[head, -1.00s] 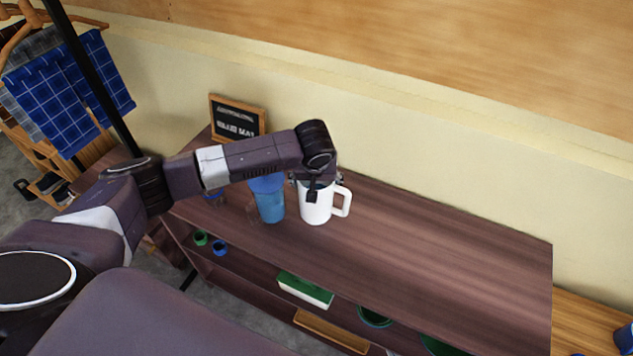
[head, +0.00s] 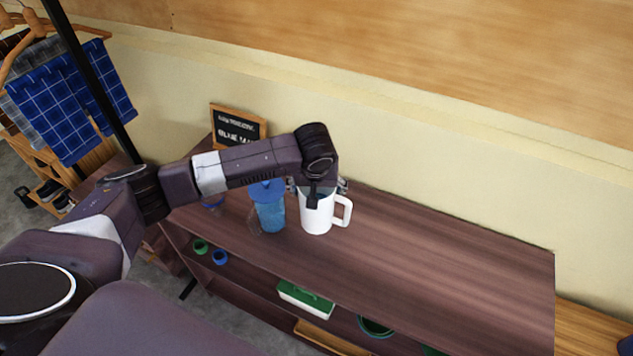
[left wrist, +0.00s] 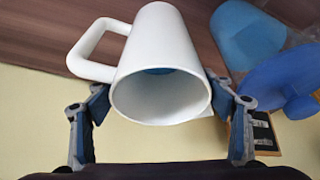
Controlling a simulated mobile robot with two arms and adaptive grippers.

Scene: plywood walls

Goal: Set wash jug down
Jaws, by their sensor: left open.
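The white wash jug (head: 318,215) stands upright on the brown wooden shelf top, its handle pointing right in the head view. In the left wrist view the jug (left wrist: 160,65) lies between my fingers, with its open mouth towards the camera. My left gripper (head: 318,188) is at the jug's rim from above. In the left wrist view the left gripper (left wrist: 160,108) has its fingers spread on both sides of the jug; whether they touch it is hard to tell. My right gripper is not in view.
A framed sign (head: 238,127) stands behind, near the wall. The shelf top (head: 440,255) is clear to the right. Small cups (head: 220,257) and a green-and-white box (head: 305,298) lie on the lower shelf.

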